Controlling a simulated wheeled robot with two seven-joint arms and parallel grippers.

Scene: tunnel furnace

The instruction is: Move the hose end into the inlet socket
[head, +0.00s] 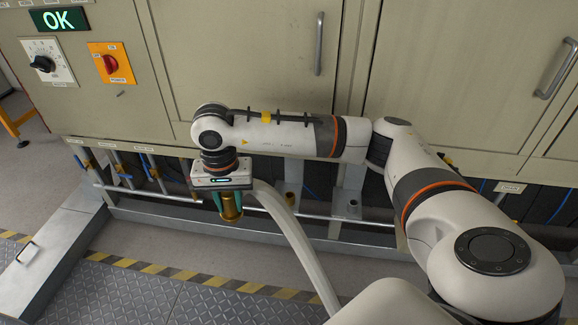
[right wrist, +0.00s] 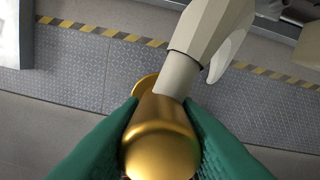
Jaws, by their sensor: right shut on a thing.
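My right gripper (head: 229,203) is shut on the brass hose end (head: 231,210), in front of the pipes under the cabinet. In the right wrist view its green fingers (right wrist: 160,130) press on both sides of the brass hose end (right wrist: 160,148). The pale hose (head: 288,228) arches out beside the gripper and runs down to the bottom edge; it also shows in the right wrist view (right wrist: 208,35). Small fittings, one of them brownish (head: 292,192), stand behind along the pipe rail. I cannot tell which is the inlet socket. My left gripper is out of view.
The beige furnace cabinet (head: 250,65) fills the back, with a door handle (head: 319,43), a red switch (head: 109,64) and a lit OK sign (head: 58,20). Blue-handled valves (head: 145,163) stand at left. The striped floor edge (head: 190,278) in front is clear.

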